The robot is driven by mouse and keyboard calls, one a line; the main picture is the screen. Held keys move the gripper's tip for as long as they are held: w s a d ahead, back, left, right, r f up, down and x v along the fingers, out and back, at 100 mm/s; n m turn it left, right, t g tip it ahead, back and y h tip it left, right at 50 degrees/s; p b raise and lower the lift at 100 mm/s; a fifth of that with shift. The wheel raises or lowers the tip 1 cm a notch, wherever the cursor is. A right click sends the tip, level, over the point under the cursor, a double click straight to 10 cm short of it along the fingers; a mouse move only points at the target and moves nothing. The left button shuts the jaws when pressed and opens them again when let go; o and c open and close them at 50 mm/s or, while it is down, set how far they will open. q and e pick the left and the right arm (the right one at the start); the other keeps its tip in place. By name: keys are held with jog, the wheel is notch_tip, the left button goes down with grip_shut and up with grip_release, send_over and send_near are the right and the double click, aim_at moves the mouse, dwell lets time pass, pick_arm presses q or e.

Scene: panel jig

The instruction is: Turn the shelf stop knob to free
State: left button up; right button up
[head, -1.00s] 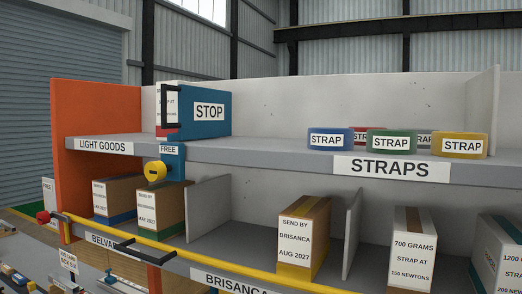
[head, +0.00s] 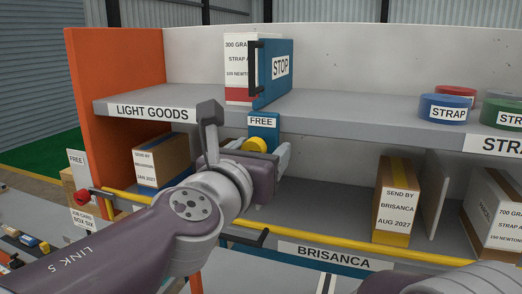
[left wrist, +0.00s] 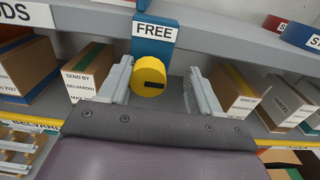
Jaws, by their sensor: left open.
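The yellow round knob (head: 255,145) sits on a blue bracket (head: 264,131) labelled FREE, at the front edge of the upper shelf. In the left wrist view the knob (left wrist: 150,77) shows a dark mark lying roughly level on its face. My left gripper (head: 268,160) is open in front of the bracket. In the left wrist view its fingers (left wrist: 160,70) stand on either side of the knob; the left finger is close to it, with a wider gap on the right. Contact cannot be told. My right gripper is out of view.
A blue panel (head: 280,72) labelled STOP, with a black handle, stands on the shelf above beside a white box (head: 238,65). A yellow rail (head: 300,242) runs along the lower shelf. Boxes stand below, including a BRISANCA one (head: 397,198). Strap rolls (head: 446,110) lie right.

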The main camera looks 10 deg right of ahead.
pick_arm(q)
jog(key=shift+w+a+f, duration=0.1)
jog(key=shift+w+a, duration=0.65)
jog(key=shift+w, duration=0.1)
jog(key=shift+d, duration=0.15)
jog(key=shift+s+d, duration=0.2)
jog(key=shift+d, duration=0.1)
jog(key=c, duration=0.4)
jog(key=shift+s+d, duration=0.1)
jog(key=shift+d, duration=0.05)
jog(key=c, duration=0.6)
jog(key=shift+c, duration=0.2)
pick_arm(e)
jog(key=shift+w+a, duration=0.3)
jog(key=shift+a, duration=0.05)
